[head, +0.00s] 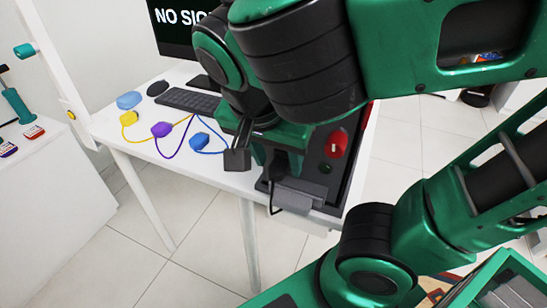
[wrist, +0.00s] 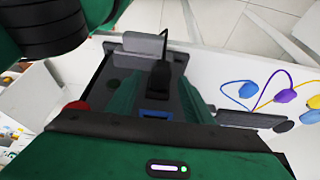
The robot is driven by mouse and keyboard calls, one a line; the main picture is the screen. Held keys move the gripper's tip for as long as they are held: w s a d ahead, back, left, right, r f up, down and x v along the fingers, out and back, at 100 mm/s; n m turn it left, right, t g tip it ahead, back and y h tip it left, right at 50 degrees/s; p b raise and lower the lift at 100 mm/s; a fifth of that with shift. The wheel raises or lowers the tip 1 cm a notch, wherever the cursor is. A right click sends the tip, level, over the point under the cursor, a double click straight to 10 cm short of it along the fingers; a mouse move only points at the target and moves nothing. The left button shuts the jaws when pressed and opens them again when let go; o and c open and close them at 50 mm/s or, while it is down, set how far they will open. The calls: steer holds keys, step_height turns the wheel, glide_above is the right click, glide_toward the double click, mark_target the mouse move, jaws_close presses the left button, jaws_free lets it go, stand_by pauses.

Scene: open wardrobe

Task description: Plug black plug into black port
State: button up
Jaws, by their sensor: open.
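The black plug (wrist: 158,76) is at the dark panel of a box (wrist: 103,77) in the wrist view, its black cable (wrist: 165,36) running up and away. My gripper (wrist: 158,88) is open, with one green finger on each side of the plug; I cannot tell whether either finger touches it. In the head view my gripper (head: 265,160) is over the box on the table, and my arm hides much of it. The black port is not clearly visible, and I cannot tell whether the plug sits in it. A blue port-like patch (wrist: 156,113) shows just below the plug.
A red part (head: 336,144) is on the box. Yellow (head: 129,118), purple (head: 161,130) and blue (head: 200,139) plugs with cables lie on the white table (head: 110,127). A keyboard (head: 188,102), mouse (head: 158,88) and monitor are behind. A grey block (head: 300,196) is at the box's front edge.

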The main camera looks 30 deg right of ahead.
steer(key=v, duration=1)
stand_by(0.4)
